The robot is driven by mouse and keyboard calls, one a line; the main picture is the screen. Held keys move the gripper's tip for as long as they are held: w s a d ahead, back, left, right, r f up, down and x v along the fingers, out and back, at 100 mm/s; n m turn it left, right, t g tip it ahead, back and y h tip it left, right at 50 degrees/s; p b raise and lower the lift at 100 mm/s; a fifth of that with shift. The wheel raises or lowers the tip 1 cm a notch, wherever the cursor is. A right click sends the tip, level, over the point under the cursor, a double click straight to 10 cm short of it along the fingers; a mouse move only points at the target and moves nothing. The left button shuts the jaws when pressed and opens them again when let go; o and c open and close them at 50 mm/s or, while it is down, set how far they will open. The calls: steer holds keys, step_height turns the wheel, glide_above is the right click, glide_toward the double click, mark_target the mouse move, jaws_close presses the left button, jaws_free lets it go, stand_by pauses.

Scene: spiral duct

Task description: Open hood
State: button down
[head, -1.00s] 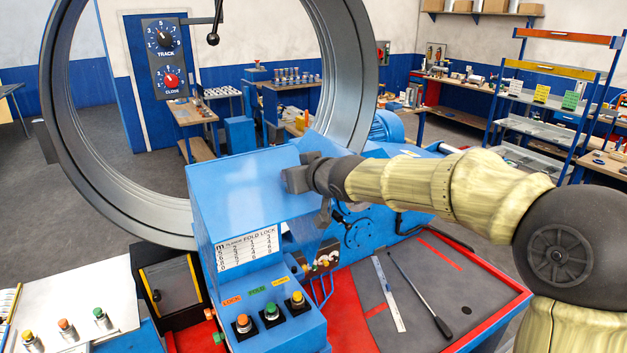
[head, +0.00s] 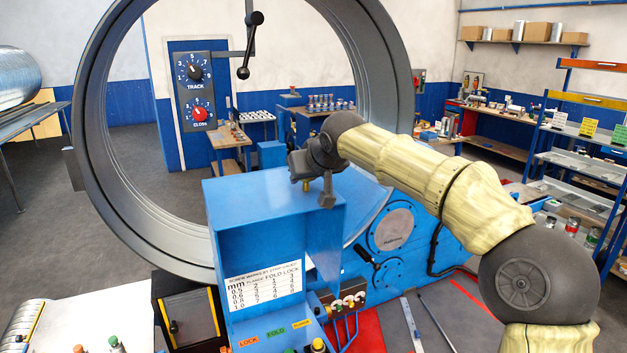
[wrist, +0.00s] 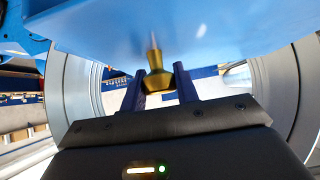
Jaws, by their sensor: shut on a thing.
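In the head view, a blue sheet-metal box (head: 245,220) with a settings chart on its front stands before the large ring. A tilted blue panel (head: 362,200) shows behind its right side; I cannot tell exactly how the two join or how far the hood is open. My gripper (head: 311,184) is above the box's right rear part. In the wrist view, a brass knob (wrist: 158,82) hangs by a thin stem from the blue hood surface (wrist: 180,25). My gripper's dark fingers (wrist: 160,88) stand on either side of the knob, shut on it.
The large grey ring (head: 92,150) rises behind the box. A dial panel (head: 196,92) and a black ball-ended lever (head: 243,73) show through it. A button console (head: 275,342) lies below the chart. A white surface (head: 90,325) is at front left; shelving (head: 575,150) stands right.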

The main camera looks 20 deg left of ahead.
steer(key=shift+w+a, duration=0.1)
steer(key=shift+w, duration=0.1)
steer(key=shift+s+a+f, duration=0.1)
steer(key=c, duration=1.4)
jaws_free()
steer(key=o, duration=0.3)
steer(key=shift+w, duration=0.3)
steer(key=shift+s, duration=0.1)
steer(key=shift+s+d+r+b, duration=0.2)
steer(key=shift+s+r+b, duration=0.1)
steer(key=b+v, duration=0.5)
steer(key=v, duration=1.1)
steer(key=shift+d+r, duration=0.25)
steer(key=shift+d, duration=0.1)
steer(key=shift+s, duration=0.1)
